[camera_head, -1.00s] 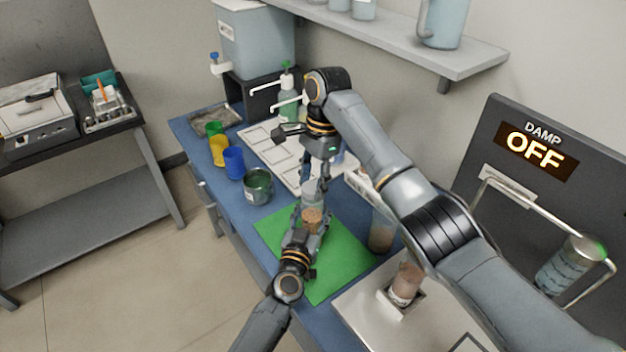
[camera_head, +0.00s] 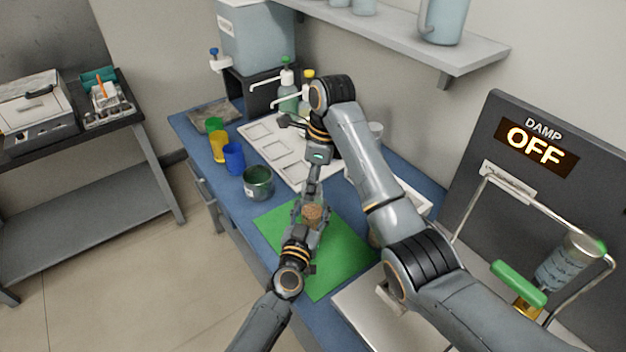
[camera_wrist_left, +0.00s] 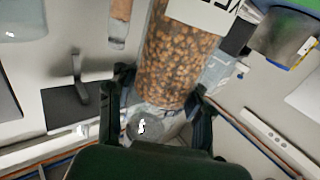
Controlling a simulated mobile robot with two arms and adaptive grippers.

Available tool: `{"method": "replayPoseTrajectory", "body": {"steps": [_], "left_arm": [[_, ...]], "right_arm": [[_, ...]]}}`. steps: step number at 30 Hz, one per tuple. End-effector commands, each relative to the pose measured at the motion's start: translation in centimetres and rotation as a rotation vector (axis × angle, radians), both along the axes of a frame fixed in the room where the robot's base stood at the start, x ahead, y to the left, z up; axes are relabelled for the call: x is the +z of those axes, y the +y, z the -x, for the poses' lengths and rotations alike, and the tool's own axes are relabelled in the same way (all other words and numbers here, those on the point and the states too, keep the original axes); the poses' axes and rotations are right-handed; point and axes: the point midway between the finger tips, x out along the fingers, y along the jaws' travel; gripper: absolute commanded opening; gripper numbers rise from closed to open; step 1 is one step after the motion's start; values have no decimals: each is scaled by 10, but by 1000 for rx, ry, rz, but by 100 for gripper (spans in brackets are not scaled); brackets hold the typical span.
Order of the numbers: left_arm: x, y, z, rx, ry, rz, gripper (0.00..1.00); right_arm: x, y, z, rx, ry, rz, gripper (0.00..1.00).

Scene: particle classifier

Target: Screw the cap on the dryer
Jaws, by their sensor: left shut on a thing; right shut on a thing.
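The dryer, a clear cylinder with brown granules (camera_head: 312,212), stands over the green mat in the head view. My left gripper (camera_head: 309,222) is shut around it. In the left wrist view the dryer (camera_wrist_left: 180,58) sits between the two fingers, with a white label on it. My right gripper (camera_head: 313,189) comes down from above and is shut, its fingertips just over the dryer's top. The cap is hidden at the right fingertips, and I cannot tell whether it touches the dryer.
The green mat (camera_head: 345,255) lies on the blue bench. A dark green jar (camera_head: 258,184) and blue (camera_head: 234,159), yellow (camera_head: 219,147) and green (camera_head: 214,126) cups stand to the left.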

Motion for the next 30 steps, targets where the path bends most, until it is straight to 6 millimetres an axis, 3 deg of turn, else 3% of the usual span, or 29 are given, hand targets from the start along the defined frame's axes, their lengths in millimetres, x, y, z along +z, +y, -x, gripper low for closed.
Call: {"method": "replayPoseTrajectory", "body": {"steps": [6,16,18,20,30], "left_arm": [[0,-1,0,-2,0,-1,0],[0,-1,0,-3,0,-1,0],[0,-1,1,-3,0,-1,0],[0,-1,1,-2,0,-1,0],[0,-1,0,-2,0,0,0]], "right_arm": [[1,1,1,-297,-2,-5,33],[1,1,0,-332,-3,-4,33],[1,1,0,-331,-3,-3,53],[1,0,0,-331,-3,-3,65],[3,0,0,-330,-1,-2,65]]}}
